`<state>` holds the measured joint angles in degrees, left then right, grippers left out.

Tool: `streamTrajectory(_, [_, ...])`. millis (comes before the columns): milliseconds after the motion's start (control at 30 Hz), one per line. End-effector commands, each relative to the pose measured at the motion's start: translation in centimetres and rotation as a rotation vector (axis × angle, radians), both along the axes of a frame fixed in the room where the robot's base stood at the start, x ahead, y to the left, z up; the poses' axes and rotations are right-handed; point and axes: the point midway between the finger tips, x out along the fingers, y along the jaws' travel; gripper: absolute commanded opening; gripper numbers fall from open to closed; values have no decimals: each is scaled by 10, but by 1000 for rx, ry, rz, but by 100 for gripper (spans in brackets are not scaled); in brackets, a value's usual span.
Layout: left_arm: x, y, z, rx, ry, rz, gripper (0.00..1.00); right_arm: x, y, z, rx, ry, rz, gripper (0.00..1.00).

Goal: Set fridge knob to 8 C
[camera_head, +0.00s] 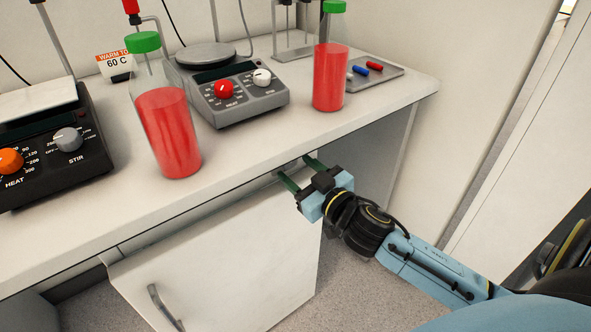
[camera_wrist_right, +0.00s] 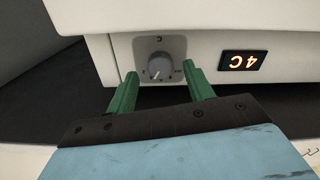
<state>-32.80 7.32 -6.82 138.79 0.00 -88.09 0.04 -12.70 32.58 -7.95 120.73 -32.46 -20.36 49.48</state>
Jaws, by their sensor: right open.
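The fridge knob (camera_wrist_right: 159,67) is a round grey dial on a grey plate on the fridge front, with a pointer mark and small print around it. In the head view the right gripper (camera_head: 301,172) reaches under the bench's front edge, where the knob is hidden. My left gripper is not in view.
The white bench top (camera_head: 230,160) overhangs the gripper. On it stand two green-capped bottles of red liquid (camera_head: 172,130) (camera_head: 329,80), a grey hotplate (camera_head: 238,98) and a black hotplate (camera_head: 50,150). The white fridge door (camera_head: 225,262) stands below.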

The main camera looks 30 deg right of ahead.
Motion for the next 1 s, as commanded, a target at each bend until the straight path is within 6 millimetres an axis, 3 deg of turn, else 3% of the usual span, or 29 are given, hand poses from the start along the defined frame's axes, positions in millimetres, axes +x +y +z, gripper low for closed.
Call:
streamTrajectory(200, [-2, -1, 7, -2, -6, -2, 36, 14, 1, 0, 0, 0, 0, 52])
streamTrajectory(533, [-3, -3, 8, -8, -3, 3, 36, 15, 1, 0, 1, 1, 0, 51])
streamTrajectory(867, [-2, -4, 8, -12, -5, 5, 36, 15, 1, 0, 1, 0, 0, 8])
streamTrajectory(1000, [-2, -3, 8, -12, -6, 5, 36, 15, 1, 0, -4, 0, 0, 8])
